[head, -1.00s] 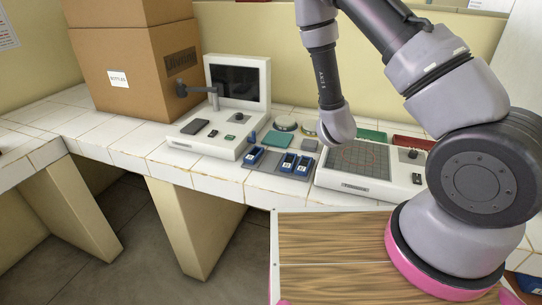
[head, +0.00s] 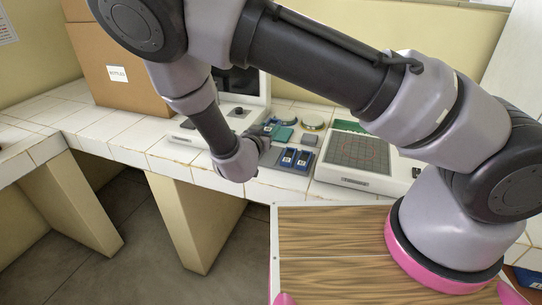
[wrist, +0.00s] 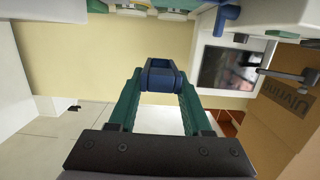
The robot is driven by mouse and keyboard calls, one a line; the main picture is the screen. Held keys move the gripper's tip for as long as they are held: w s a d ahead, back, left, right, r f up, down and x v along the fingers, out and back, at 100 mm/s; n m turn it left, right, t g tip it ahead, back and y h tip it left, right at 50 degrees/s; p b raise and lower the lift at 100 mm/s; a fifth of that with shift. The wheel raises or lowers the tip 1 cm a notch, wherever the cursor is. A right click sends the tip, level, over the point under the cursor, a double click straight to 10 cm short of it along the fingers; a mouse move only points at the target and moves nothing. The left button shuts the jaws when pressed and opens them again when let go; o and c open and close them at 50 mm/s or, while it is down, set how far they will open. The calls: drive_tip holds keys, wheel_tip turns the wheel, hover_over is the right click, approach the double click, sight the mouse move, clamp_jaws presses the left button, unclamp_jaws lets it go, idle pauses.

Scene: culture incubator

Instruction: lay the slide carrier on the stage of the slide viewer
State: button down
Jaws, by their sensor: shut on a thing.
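My gripper (wrist: 160,84) is shut on a blue slide carrier (wrist: 160,72), gripped between its green fingertips in the wrist view. In the head view my arm's end hides most of the gripper and the held carrier. The slide viewer has a white body (head: 184,138) and a dark screen (head: 236,82). My forearm covers part of it, and its stage is hidden there. The viewer also shows, upside down, at the right of the wrist view (wrist: 207,50). The held carrier appears apart from it.
A white gridded device (head: 355,152) is farther right. A teal pad (head: 283,134) and a round dish (head: 312,122) lie behind. A cardboard box (head: 130,95) stands at left.

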sight(268, 159)
drive_tip(key=shift+f, duration=4.8)
drive_tip(key=shift+f, duration=0.1)
drive_tip(key=shift+f, duration=0.1)
drive_tip(key=shift+c, duration=1.7)
unclamp_jaws()
drive_tip(key=v, duration=1.1)
drive_tip(key=shift+w+a, duration=0.1)
drive_tip(key=shift+w, duration=0.05)
drive_tip(key=shift+w+r, duration=0.1)
drive_tip(key=shift+r, duration=0.15)
